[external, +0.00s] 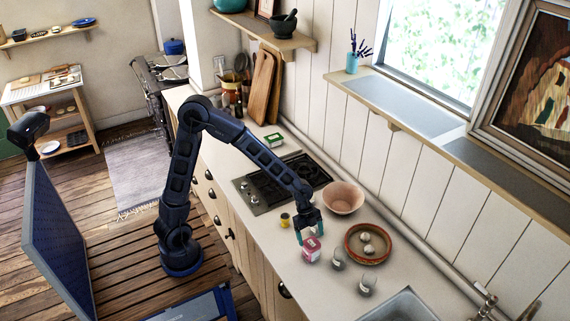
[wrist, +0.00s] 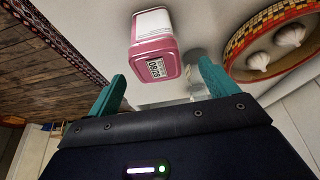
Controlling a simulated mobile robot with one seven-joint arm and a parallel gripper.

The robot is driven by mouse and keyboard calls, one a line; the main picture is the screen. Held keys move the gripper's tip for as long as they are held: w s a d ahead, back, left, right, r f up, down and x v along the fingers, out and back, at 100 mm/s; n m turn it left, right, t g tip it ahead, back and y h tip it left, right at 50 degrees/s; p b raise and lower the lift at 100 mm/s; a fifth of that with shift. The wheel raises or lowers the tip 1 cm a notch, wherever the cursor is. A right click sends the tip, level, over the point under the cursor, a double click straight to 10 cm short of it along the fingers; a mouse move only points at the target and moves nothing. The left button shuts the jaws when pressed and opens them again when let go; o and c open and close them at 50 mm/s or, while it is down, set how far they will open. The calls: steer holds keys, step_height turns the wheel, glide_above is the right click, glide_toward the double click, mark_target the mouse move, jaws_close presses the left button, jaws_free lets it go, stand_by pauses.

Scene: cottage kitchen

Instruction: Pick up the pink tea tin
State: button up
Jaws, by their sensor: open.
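The pink tea tin (external: 311,251) stands on the pale counter near its front edge. In the wrist view the tin (wrist: 153,48) shows a pink lid or base with a white label, just beyond the fingertips and between their lines. My gripper (external: 308,231) is above and close to the tin in the external view. Its two teal fingers also show in the wrist view (wrist: 160,82), spread apart with nothing held between them. I cannot tell whether a finger touches the tin.
A patterned round tray (external: 352,252) with garlic bulbs lies right of the tin. Small glass jars (external: 338,259) stand close beside it. A pink bowl (external: 343,197), a yellow tin (external: 285,220) and a black hob (external: 280,180) are behind. A sink (external: 400,307) is at lower right.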

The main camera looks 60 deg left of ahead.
mark_target(311, 242)
steer(key=shift+s+x, duration=0.15)
steer(key=shift+x, duration=1.55)
steer(key=shift+s+x, duration=0.1)
steer(key=shift+x, duration=1.65)
steer(key=shift+a, duration=0.1)
steer(key=c, duration=1.2)
